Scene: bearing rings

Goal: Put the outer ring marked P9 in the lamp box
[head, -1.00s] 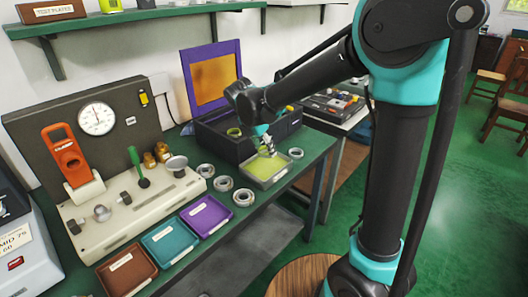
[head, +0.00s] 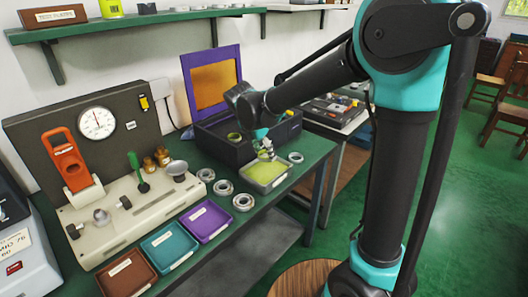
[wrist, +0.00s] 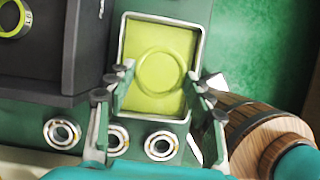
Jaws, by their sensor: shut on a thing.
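My gripper (wrist: 160,78) reaches down into a shallow tray (wrist: 201,22) of yellow-green liquid. Its fingers are shut on a ring (wrist: 160,50) that looks yellow-green in the tray; no mark is readable on it. In the head view my gripper (head: 265,150) is over the same tray (head: 264,190), and the ring is too small to make out. The open lamp box (head: 206,139), dark with a raised purple-framed lid (head: 240,62), stands just behind and left of the tray. It holds another yellow-green ring (head: 234,136); its wall (wrist: 85,45) shows in the wrist view.
Metal bearing rings (head: 223,187) lie left of the tray, and one (head: 295,157) lies to its right. Brown, teal and purple (head: 207,222) trays line the bench's front edge. A gauge stand (head: 97,123) is at the left.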

